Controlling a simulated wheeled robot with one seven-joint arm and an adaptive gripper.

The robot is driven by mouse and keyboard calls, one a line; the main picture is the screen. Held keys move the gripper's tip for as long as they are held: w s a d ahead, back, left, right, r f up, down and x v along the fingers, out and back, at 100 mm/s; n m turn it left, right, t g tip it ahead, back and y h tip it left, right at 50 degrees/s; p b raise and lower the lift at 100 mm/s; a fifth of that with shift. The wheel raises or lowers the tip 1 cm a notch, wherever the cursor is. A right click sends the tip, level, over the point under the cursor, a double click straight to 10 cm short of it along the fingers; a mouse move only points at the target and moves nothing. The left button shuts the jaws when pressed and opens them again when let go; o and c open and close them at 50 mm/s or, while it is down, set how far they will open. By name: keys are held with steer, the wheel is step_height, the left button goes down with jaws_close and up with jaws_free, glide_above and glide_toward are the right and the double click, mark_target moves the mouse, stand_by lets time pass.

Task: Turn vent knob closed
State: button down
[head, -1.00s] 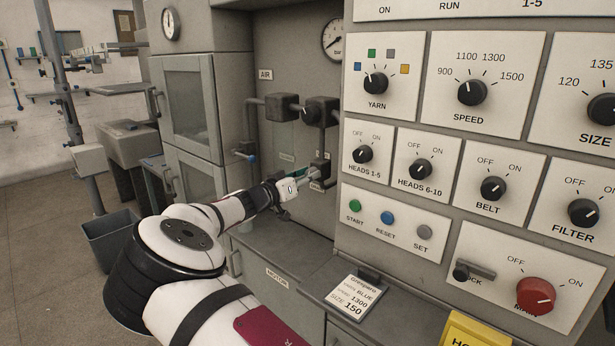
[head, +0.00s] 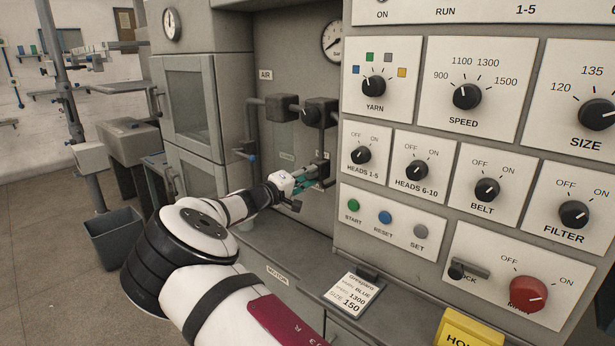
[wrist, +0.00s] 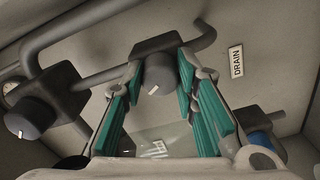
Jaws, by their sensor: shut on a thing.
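The vent knob (wrist: 158,75) is a dark round knob with a short white pointer line, on a dark valve body on a pipe. In the wrist view it sits between the tips of my gripper's teal-padded fingers (wrist: 160,65), which are shut on it. In the head view my gripper (head: 316,181) reaches to the dark valve body (head: 322,167) low on the recessed panel. The knob itself is mostly hidden there. A label below the knob in the wrist view is partly covered and cannot be read.
Another dark knob (wrist: 30,115) on the pipework is at the left of the wrist view. A DRAIN label (wrist: 236,60) and a blue-ended valve (wrist: 260,142) are at the right. The control panel (head: 440,215) stands close right of my arm; a grey counter (head: 290,252) lies below.

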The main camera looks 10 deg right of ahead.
steer(key=shift+n, duration=1.4)
steer(key=c, duration=1.3)
jaws_free()
steer(key=v, duration=1.2)
